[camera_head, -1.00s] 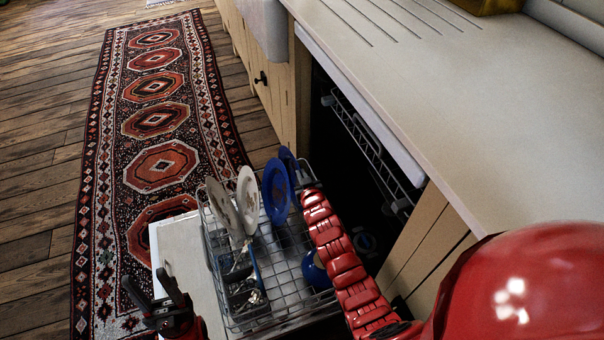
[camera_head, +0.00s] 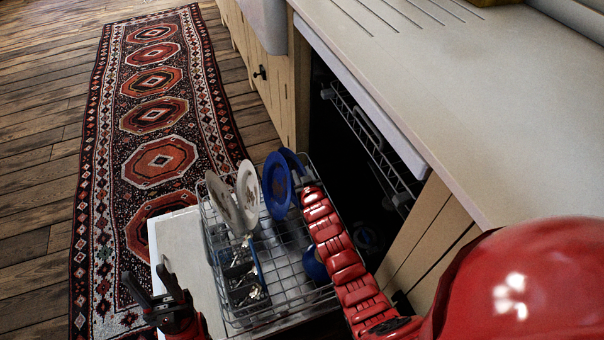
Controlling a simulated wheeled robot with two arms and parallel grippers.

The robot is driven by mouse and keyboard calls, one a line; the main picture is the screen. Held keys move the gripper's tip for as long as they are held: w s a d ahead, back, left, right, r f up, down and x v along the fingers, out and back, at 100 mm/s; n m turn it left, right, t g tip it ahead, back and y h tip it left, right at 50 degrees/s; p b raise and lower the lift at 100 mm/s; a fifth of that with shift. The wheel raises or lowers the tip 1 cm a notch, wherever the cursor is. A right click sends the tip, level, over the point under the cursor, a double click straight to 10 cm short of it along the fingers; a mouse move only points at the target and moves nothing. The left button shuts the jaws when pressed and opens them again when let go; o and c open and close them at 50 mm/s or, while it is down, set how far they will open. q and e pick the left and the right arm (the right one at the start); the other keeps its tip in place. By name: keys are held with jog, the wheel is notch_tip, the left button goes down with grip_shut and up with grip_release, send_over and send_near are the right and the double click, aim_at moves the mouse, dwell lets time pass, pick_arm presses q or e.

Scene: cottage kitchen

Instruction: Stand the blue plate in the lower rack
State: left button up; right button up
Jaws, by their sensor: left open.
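The lower rack (camera_head: 295,283) is pulled out over the open dishwasher door. A blue plate (camera_head: 277,186) stands on edge at its far end, beside white plates. A second blue plate (camera_head: 295,161) shows partly behind it, at the tip of my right arm. My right gripper (camera_head: 304,178) is at the rack's far right corner, mostly hidden by its own arm and the plates. I cannot tell whether it grips or only touches the rear blue plate. My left gripper (camera_head: 149,282) is open and empty, left of the rack above the door's edge.
Two white plates (camera_head: 247,193) stand in the rack's far left. A cutlery basket (camera_head: 242,280) is along its left side, and a blue bowl-like item (camera_head: 314,263) lies at the right. The upper rack (camera_head: 370,140) is inside the dishwasher. The counter (camera_head: 450,95) borders the right; a rug (camera_head: 160,160) lies left.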

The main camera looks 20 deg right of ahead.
jog(key=shift+s, duration=0.1)
jog(key=p+v, duration=0.3)
jog(key=v, duration=1.4)
jog(key=shift+r, duration=0.2)
